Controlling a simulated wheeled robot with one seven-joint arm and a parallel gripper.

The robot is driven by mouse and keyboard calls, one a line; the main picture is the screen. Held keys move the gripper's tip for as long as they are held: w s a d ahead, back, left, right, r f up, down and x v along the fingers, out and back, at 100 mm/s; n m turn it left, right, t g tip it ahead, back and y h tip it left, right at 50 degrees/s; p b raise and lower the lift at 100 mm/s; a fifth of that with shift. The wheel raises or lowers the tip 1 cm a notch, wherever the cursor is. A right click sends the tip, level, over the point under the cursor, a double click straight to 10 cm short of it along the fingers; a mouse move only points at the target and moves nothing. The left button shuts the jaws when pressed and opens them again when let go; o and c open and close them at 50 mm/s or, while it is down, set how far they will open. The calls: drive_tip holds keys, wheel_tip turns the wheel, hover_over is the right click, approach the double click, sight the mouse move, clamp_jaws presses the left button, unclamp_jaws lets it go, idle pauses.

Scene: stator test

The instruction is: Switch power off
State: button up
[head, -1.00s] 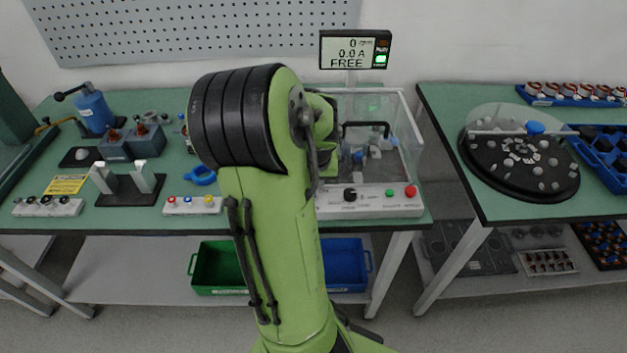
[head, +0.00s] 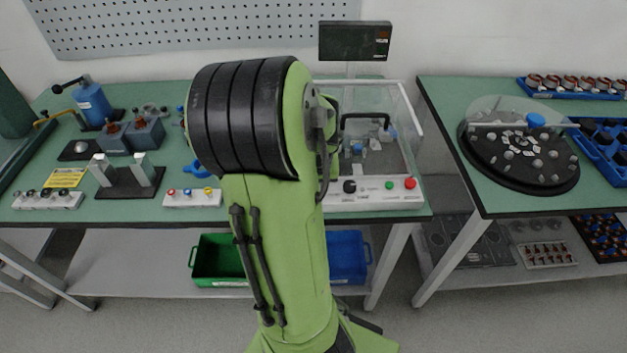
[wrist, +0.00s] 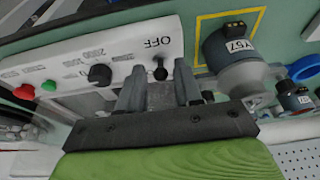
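The power switch (wrist: 160,71) is a small black toggle beside the OFF label on the white control panel (wrist: 123,50) in the wrist view. Its lever is near the OFF label. My gripper (wrist: 160,68) is open, with its two grey fingers on either side of the switch; I cannot tell whether either touches it. In the head view my arm hides the gripper and the switch, while the panel's right part (head: 370,199) shows. The display (head: 353,41) above the test box is dark.
The panel also has a black knob (wrist: 100,75), a green button (wrist: 48,84) and a red button (wrist: 24,91). A grey labelled part (wrist: 238,55) stands close to the right finger. A clear box (head: 400,120) with a black handle stands behind the panel.

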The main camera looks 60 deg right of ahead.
idle(0.4)
drive_tip(key=p+v, duration=0.4)
drive_tip(key=v, duration=0.2)
drive_tip(key=shift+p, duration=0.4)
drive_tip(key=w+a+r+n+t+y+p, duration=0.1)
drive_tip(key=w+a+r+n, duration=0.25)
drive_tip(key=a, duration=0.35)
drive_tip(key=w+a+r+n+t+y+p, duration=0.1)
drive_tip(key=w+a+r+n, duration=0.1)
drive_tip(key=a+r, duration=0.35)
drive_tip(key=w+a+r+n+t+y+p, duration=0.1)
drive_tip(key=w+a+r+n, duration=0.2)
drive_tip(key=a, duration=0.5)
drive_tip(key=s+a+r+n+t, duration=0.1)
drive_tip(key=s+a+r+n, duration=0.2)
drive_tip(key=a, duration=0.6)
drive_tip(key=s+n, duration=0.1)
drive_tip(key=s, duration=0.1)
drive_tip(key=shift+s+a+r+p, duration=0.2)
drive_tip(key=shift+s+a+p, duration=0.05)
drive_tip(key=shift+s+p, duration=0.1)
